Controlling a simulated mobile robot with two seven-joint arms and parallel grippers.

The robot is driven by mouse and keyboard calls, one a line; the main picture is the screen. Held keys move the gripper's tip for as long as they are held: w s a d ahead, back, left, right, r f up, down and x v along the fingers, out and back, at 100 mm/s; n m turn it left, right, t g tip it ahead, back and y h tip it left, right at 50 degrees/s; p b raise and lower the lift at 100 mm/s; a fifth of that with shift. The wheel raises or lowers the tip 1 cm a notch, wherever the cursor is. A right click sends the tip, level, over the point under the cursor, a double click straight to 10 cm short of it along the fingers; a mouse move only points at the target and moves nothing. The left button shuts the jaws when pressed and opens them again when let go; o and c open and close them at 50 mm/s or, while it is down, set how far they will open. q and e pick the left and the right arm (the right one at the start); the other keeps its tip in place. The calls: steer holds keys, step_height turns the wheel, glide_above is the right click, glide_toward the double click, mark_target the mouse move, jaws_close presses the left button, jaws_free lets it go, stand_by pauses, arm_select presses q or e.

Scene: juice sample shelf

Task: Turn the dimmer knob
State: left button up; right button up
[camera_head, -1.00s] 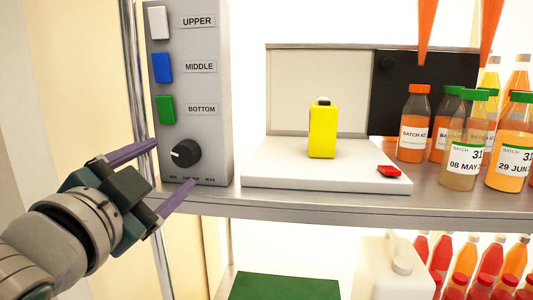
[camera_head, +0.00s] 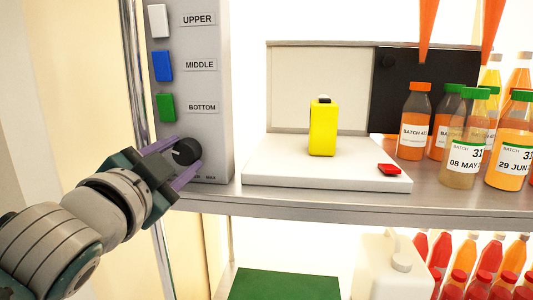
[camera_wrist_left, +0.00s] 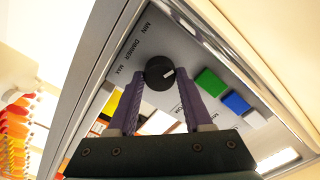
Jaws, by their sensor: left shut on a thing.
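The black dimmer knob (camera_head: 186,152) with a white pointer mark sits low on the grey control panel (camera_head: 206,135). In the head view its left part is partly covered by my left gripper (camera_head: 178,160). The gripper's purple fingers are on either side of the knob, shut on it. The left wrist view shows the knob (camera_wrist_left: 159,72) between the two fingertips, with the MIN, DIMMER and MAX lettering beside it.
White, blue and green switches (camera_head: 165,107) sit above the knob. Right of the panel, a white platform (camera_head: 260,175) holds a yellow block (camera_head: 322,130) and a red piece (camera_head: 389,169). Juice bottles (camera_head: 414,122) crowd the right shelf. A white jug (camera_head: 380,270) stands below.

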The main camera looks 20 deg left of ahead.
arm_select(q)
jaws_close()
steer(key=shift+r+n+p, duration=0.1)
steer(key=shift+n+p, duration=0.3)
steer(key=shift+n, duration=1.1)
steer(key=o, duration=0.7)
jaws_free()
steer(key=shift+b+v, duration=0.75)
steer(key=shift+v, duration=4.25)
